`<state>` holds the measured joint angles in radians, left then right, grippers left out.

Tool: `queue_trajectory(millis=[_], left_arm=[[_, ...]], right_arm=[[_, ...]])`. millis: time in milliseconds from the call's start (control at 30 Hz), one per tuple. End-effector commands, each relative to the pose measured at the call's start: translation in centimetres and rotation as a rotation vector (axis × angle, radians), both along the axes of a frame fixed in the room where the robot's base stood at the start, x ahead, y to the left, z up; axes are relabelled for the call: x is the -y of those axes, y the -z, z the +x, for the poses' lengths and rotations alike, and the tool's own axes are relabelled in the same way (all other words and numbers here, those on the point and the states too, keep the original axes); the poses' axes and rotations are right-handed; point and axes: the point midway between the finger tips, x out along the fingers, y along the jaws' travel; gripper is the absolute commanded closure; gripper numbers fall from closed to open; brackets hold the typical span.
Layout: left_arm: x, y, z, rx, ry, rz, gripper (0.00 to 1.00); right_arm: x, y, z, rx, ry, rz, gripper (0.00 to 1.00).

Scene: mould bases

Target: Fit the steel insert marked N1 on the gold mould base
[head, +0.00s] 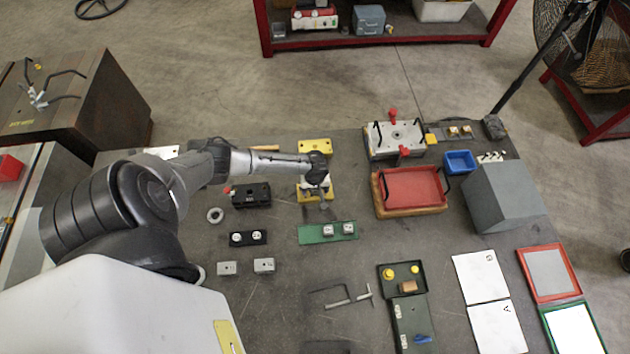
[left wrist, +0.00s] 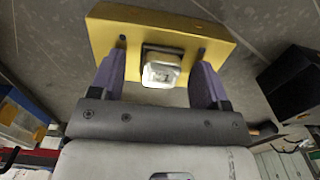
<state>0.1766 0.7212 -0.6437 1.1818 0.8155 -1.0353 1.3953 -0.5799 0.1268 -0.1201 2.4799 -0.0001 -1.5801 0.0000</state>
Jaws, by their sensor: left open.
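The gold mould base (head: 315,146) stands near the back middle of the table in the head view. Gold also shows in front of my left gripper (head: 318,184), which covers the part between. In the left wrist view, my left gripper (left wrist: 157,78) is open, its purple fingers on either side of a pale steel insert (left wrist: 161,72). The insert is at the middle of the gold block (left wrist: 160,28); I cannot tell whether it is fully seated. No N1 marking is readable. My right gripper is not in view.
A green plate (head: 310,234) with two small steel pieces lies in front. A black block (head: 250,195), a black plate (head: 236,240) and two loose steel blocks (head: 227,268) (head: 264,265) lie left. A red tray (head: 411,188) stands right. Table space around the hex tools is clear.

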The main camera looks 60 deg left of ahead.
Motion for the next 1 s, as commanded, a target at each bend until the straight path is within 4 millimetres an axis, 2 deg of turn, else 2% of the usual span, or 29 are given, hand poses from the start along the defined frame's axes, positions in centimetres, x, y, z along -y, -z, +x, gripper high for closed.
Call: queue_trajectory(millis=[167, 500, 700, 1000], left_arm=[[-0.1, -2.0, 0.1, 0.002, 0.001, 0.0, 0.3], [-0.1, -8.5, 0.0, 0.004, 0.003, 0.002, 0.3], [-0.1, -11.5, 0.0, 0.003, 0.002, 0.001, 0.3], [0.0, -13.6, 0.0, 0.001, 0.0, 0.001, 0.3]], right_arm=[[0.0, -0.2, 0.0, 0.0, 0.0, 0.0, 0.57], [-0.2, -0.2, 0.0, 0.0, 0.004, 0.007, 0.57], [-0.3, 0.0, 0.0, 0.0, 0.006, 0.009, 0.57], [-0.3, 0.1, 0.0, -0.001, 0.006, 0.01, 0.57]])
